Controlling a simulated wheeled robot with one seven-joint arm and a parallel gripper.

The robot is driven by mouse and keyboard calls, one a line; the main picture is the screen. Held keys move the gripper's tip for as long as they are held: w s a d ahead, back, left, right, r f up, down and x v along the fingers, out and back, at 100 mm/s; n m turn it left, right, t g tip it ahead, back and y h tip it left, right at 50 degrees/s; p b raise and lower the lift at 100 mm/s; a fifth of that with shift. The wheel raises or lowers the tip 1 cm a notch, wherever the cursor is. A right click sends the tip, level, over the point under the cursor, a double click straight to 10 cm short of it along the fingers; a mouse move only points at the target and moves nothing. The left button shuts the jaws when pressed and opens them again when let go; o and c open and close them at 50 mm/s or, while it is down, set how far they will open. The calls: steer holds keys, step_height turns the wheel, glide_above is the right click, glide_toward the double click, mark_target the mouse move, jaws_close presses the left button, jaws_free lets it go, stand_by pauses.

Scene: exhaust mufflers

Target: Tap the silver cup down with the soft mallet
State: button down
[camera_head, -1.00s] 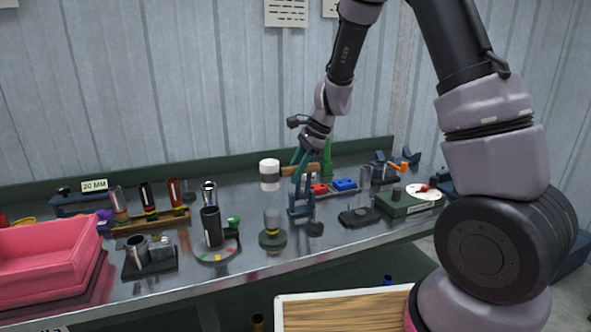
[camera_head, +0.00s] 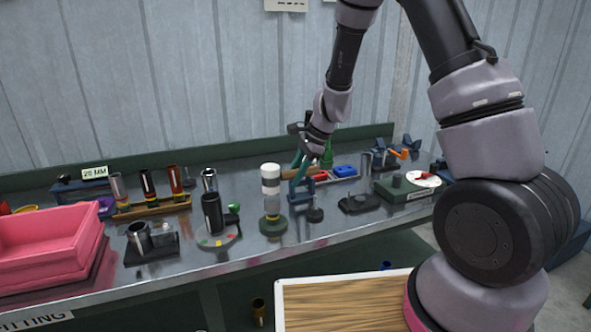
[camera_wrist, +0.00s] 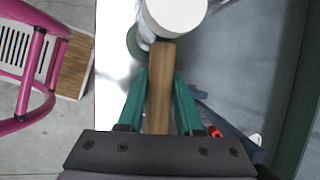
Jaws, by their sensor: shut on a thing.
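My gripper (camera_head: 301,172) has teal fingers shut on the wooden handle of the soft mallet (camera_head: 270,172). The mallet has a white head with a grey band. Its handle points left from the fingers, and the head stands upright directly over the silver cup (camera_head: 271,207). In the head view the head's lower face meets the cup's top, seemingly touching it. The cup is a grey cylinder with a yellow ring at its foot, on a round dark green base (camera_head: 273,225). In the wrist view the white mallet head (camera_wrist: 175,14) hides the cup; part of the green base may show beside it.
A black cylinder (camera_head: 212,212) on a round dial plate stands left of the cup. A blue stand (camera_head: 299,192) is close under my gripper. Pink bins (camera_head: 45,245) fill the bench's left end. A green box (camera_head: 405,188) sits to the right. The bench front is clear.

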step_height(320, 180, down, 3)
steer(key=shift+f, duration=0.1)
step_height(320, 180, up, 7)
steer(key=shift+r, duration=0.2)
stand_by(0.4)
steer(key=shift+f, duration=0.35)
stand_by(1.2)
